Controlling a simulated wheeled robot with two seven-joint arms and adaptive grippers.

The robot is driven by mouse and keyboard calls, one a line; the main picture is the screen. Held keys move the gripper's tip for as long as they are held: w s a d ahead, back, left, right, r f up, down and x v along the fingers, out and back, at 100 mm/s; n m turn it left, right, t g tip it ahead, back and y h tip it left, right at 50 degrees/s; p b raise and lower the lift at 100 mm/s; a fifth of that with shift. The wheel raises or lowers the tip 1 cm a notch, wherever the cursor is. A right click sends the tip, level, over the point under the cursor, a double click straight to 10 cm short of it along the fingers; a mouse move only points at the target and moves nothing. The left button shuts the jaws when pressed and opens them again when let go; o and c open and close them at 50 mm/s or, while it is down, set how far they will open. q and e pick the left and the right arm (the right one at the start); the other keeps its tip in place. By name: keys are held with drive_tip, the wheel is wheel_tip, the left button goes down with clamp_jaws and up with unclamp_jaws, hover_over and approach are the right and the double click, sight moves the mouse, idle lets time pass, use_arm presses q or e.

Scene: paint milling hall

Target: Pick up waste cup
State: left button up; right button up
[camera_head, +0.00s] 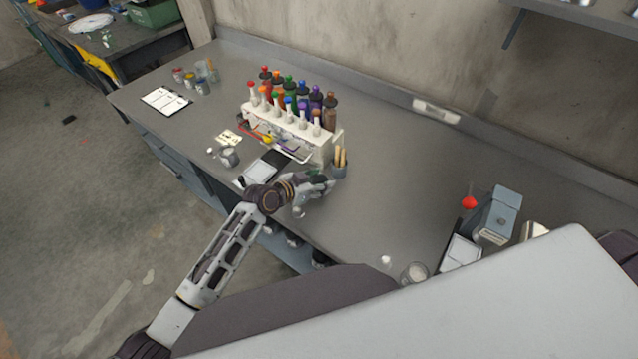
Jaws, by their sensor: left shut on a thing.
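My left arm reaches in from the lower left over the grey bench. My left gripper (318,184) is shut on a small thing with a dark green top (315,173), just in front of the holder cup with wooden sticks. The fingers hide most of this thing, so I cannot tell if it is the waste cup. A small grey cup (229,157) stands to the left of the bottle rack. A clear cup (414,272) stands near the front edge at the lower right. My right gripper is not in view.
A white rack (325,150) with several coloured bottles stands behind the gripper. The stick holder (340,170) is close to the fingers. A grey-blue device (500,215) stands at the right. The bench (390,195) between is clear.

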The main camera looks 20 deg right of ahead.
use_arm(q)
wheel_tip(320, 180, up, 9)
drive_tip(key=shift+r+b, duration=0.2)
drive_tip(key=shift+b, duration=0.2)
drive_tip(key=shift+w, duration=0.1)
idle(0.6)
